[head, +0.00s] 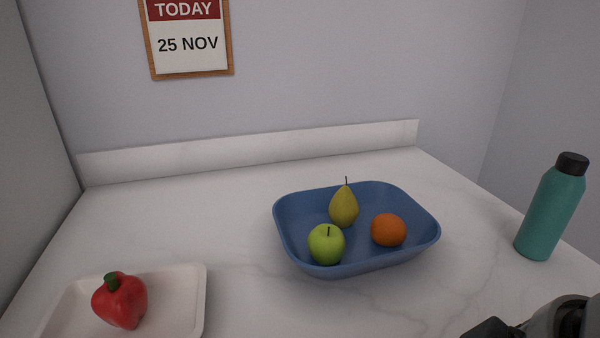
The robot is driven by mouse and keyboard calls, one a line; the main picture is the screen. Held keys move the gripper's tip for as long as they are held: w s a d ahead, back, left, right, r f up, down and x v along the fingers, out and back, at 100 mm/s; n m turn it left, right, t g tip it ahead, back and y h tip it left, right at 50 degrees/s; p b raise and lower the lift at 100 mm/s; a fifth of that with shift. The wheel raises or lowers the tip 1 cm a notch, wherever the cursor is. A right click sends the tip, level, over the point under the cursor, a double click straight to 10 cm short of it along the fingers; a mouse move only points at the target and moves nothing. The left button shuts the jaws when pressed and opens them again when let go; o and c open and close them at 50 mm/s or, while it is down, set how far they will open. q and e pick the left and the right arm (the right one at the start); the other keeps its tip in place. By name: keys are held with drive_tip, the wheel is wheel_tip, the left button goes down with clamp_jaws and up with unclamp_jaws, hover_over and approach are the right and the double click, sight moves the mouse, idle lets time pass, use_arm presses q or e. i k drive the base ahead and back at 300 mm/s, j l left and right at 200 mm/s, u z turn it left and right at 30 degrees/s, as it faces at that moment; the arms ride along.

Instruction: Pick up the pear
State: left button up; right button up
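The pear (343,208) is yellow-green with a dark stem and stands upright in a blue tray (288,240) on the white counter. A green apple (325,245) is in front of it and slightly left, and an orange (388,230) is to its right, both in the same tray. Part of my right gripper (487,330) shows dark at the bottom right edge, well apart from the tray; its fingertips are not clear. My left gripper is not in view.
A white tray (196,300) with a red pepper (120,300) sits at the front left. A teal bottle (551,213) with a black cap stands at the right. A low white upstand (250,150) runs along the back wall.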

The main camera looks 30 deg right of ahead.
sight(344, 208)
drive_tip(key=k+l+z, duration=0.1)
drive_tip(key=z, duration=0.95)
drive_tip(key=i+l+u, duration=0.15)
drive_tip(key=u, duration=0.25)
drive_tip(key=i+l+u, duration=0.1)
drive_tip(key=l+u, duration=0.25)
drive_tip(key=i+l+u, duration=0.1)
drive_tip(key=u, duration=0.3)
drive_tip(key=l+u, duration=0.4)
drive_tip(key=i+j, duration=0.05)
drive_tip(key=j, duration=0.05)
